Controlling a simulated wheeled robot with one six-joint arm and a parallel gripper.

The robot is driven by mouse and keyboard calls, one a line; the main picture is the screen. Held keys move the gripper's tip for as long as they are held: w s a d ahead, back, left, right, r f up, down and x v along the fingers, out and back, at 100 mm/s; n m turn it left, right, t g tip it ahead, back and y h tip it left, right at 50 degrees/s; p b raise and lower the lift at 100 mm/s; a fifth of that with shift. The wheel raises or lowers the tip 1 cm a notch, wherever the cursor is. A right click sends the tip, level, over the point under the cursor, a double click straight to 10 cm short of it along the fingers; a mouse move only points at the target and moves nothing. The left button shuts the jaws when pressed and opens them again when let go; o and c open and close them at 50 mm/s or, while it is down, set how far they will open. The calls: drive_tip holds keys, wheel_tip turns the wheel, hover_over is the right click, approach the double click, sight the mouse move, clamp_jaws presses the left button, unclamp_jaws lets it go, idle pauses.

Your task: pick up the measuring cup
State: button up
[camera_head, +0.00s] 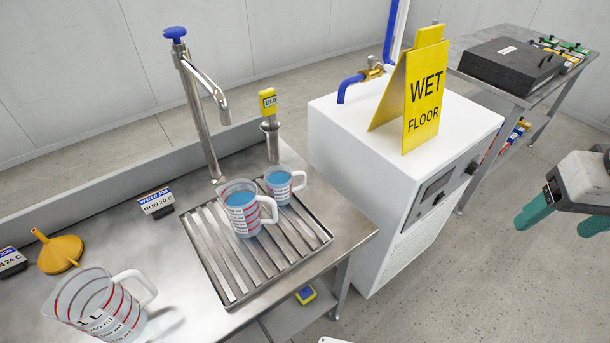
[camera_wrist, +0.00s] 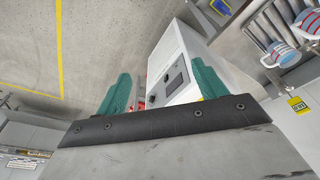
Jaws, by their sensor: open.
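A clear measuring cup (camera_head: 239,212) with red marks and blue liquid stands upright on the ribbed drain tray (camera_head: 212,270), its white handle to the right. A smaller cup (camera_head: 280,186) with blue liquid stands just behind it to the right. A larger, empty-looking measuring cup (camera_head: 97,305) with red marks stands on the steel counter at the lower left. My gripper (camera_head: 562,222) has green fingers and is open and empty, far to the right of the cups, beyond the white cabinet. In the wrist view, the fingers (camera_wrist: 163,92) are apart, and a cup (camera_wrist: 306,24) shows at the upper right.
A white cabinet (camera_head: 345,195) with a yellow wet floor sign (camera_head: 412,90) stands between my gripper and the counter. A tall steel tap (camera_head: 198,110) rises behind the tray. A yellow funnel (camera_head: 61,254) lies at the left. A black case (camera_head: 508,65) is on a far table.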

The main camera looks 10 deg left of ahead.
drive_tip(key=w+a+f+n+t+y, duration=0.1)
drive_tip(key=w+a+f+n+t, duration=0.1)
drive_tip(key=w+a+f, duration=0.45)
drive_tip(key=w+a+f+n+t+y, duration=0.1)
drive_tip(key=w+a+f+n+t, duration=0.15)
drive_tip(key=w+a, duration=0.75)
drive_tip(key=n+t+y, duration=0.2)
drive_tip(key=n+y, duration=0.3)
drive_tip(key=y, duration=0.4)
approach(286, 188)
drive_tip(key=x, duration=0.3)
drive_tip(key=shift+w+d+g, duration=0.15)
drive_tip(key=shift+w+g, duration=0.1)
drive_tip(key=shift+a+f, duration=0.2)
drive_tip(key=shift+a, duration=0.15)
drive_tip(key=x, duration=0.7)
drive_tip(key=shift+w, duration=0.15)
drive_tip(key=c, duration=0.9)
